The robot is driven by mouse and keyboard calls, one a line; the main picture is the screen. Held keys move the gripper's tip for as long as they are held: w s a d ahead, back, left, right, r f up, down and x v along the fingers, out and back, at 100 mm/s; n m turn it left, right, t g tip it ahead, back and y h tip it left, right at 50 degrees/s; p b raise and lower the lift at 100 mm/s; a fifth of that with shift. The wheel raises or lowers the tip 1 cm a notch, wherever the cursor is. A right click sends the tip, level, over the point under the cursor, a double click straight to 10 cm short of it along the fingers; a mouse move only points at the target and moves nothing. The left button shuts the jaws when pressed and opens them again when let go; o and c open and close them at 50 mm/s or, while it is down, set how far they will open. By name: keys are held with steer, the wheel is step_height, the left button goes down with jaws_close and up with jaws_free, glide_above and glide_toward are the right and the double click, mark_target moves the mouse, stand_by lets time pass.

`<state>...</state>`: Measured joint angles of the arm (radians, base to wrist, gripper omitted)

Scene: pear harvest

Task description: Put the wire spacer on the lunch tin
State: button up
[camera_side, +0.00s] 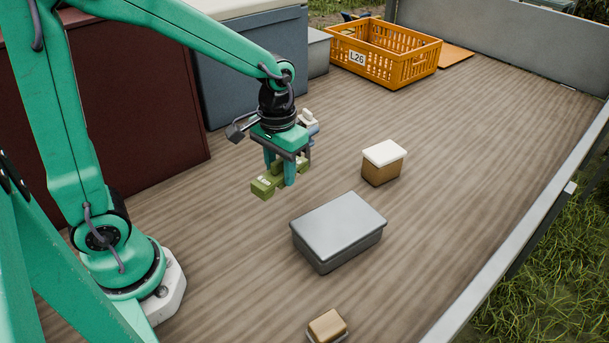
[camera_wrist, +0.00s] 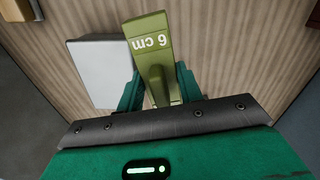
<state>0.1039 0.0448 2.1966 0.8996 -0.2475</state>
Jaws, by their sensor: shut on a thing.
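My gripper (camera_side: 281,180) is shut on the olive-green wire spacer (camera_side: 264,187) and holds it in the air above the deck. In the wrist view the spacer (camera_wrist: 149,38) reads "6 cm" and sticks out between the green fingers of my gripper (camera_wrist: 158,90). The lunch tin (camera_side: 340,226), a grey box with a flat, bare lid, lies on the deck to the right of and nearer the camera than the spacer. In the wrist view the tin (camera_wrist: 97,72) shows left of the spacer, which covers part of its edge. Spacer and tin are apart.
A brown box with a white lid (camera_side: 384,154) stands behind the tin. A small tan block (camera_side: 327,325) lies at the front edge of the view. An orange crate (camera_side: 385,55) marked L26 stands at the back. Dark red and grey-blue cabinets line the left. Planks at right are clear.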

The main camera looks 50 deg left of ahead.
steer(key=s+d+r, duration=0.1)
steer(key=d+r, duration=0.1)
steer(key=d, duration=0.7)
steer(key=s+d+r+m, duration=0.1)
steer(key=s+d+r, duration=0.1)
steer(key=d, duration=0.7)
steer(key=shift+s+d+r+m, duration=0.25)
steer(key=shift+d+r+m, duration=0.05)
steer(key=shift+d+r, duration=0.1)
steer(key=shift+w, duration=0.1)
glide_above(339, 221)
step_height(339, 221, down, 7)
steer(key=shift+f, duration=2)
steer(key=shift+f, duration=0.1)
steer(key=o, duration=1)
